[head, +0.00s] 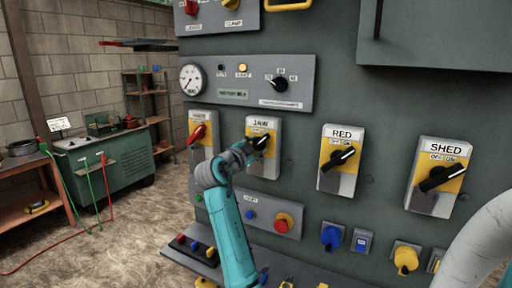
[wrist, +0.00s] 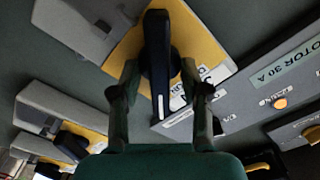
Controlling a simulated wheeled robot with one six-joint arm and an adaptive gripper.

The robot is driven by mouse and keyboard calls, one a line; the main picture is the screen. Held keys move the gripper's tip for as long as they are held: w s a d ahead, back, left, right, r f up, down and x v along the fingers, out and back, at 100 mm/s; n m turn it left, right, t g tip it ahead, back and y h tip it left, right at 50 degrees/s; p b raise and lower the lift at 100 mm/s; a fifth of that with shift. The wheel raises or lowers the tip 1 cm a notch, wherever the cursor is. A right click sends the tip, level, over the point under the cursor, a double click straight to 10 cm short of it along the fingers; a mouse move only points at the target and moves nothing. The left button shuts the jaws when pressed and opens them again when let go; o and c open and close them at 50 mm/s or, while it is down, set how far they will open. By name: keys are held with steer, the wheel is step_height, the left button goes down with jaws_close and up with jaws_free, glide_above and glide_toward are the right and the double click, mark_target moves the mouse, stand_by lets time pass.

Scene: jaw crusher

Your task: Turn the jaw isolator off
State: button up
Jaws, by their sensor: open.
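The jaw isolator (head: 261,168) is a grey box with a yellow plate, a black rotary handle and a "JAW" label, on the green panel in the head view. My gripper (head: 254,150) is at its handle and hides part of it. In the wrist view, the black handle (wrist: 156,60) with a white line at one end lies between the two open fingers of my gripper (wrist: 163,92). The fingers straddle it; I cannot tell whether they touch it. In the head view the visible end of the handle points up and right, toward the ON side.
The RED isolator (head: 340,172) and SHED isolator (head: 437,188) are to the right, and a red-handled isolator (head: 203,128) is close on the left. Below are a red button (head: 284,222) and a blue knob (head: 331,237). A gauge panel (head: 243,84) is above.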

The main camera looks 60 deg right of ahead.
steer(key=shift+d, duration=0.3)
jaws_close()
